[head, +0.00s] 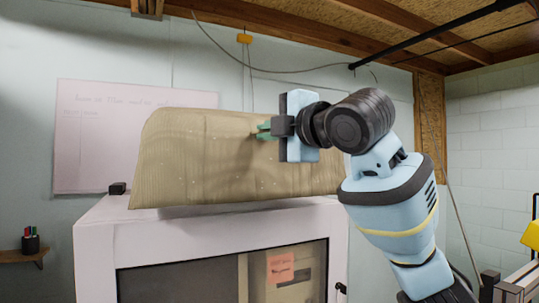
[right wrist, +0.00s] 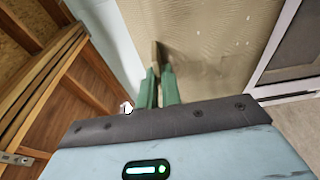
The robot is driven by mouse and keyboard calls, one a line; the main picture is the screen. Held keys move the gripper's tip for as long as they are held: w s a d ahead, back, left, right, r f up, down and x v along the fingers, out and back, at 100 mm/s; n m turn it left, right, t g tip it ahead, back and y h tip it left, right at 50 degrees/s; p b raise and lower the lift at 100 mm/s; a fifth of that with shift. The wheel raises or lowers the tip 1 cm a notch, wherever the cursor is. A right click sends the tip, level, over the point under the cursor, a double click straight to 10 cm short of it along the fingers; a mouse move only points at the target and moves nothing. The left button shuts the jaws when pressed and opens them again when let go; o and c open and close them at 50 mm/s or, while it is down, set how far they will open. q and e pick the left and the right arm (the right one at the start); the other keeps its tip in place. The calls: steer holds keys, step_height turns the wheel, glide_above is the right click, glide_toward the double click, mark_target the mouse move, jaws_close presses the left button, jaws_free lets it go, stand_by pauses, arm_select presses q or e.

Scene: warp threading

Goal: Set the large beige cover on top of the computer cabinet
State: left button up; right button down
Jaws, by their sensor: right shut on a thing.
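The large beige cover (head: 210,150) is a broad, ribbed shell with sloping ends. It is over the top of the white computer cabinet (head: 200,238), tilted, with a shadow beneath its lower edge; I cannot tell whether it touches the top. My right gripper (head: 264,130) is shut on the cover near its upper right. In the right wrist view its green fingers (right wrist: 160,85) close on a small tab at the face of the cover (right wrist: 210,50). My left gripper is not in view.
A small black block (head: 117,188) sits on the cabinet's left top corner. A whiteboard (head: 95,125) hangs on the wall behind. A pen cup (head: 30,240) stands on a small shelf at left. A black pipe (head: 430,38) runs under the ceiling at upper right.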

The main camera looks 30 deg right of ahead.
mark_target(268, 152)
steer(key=w+d, duration=0.2)
steer(key=w, duration=0.1)
steer(key=shift+w+f, duration=0.15)
steer(key=shift+f, duration=1.7)
steer(key=shift+f, duration=0.15)
steer(key=c, duration=1.6)
jaws_free()
steer(key=shift+s+d, duration=0.1)
steer(key=shift+s, duration=0.15)
steer(key=v, duration=1.1)
steer(key=shift+s, duration=0.3)
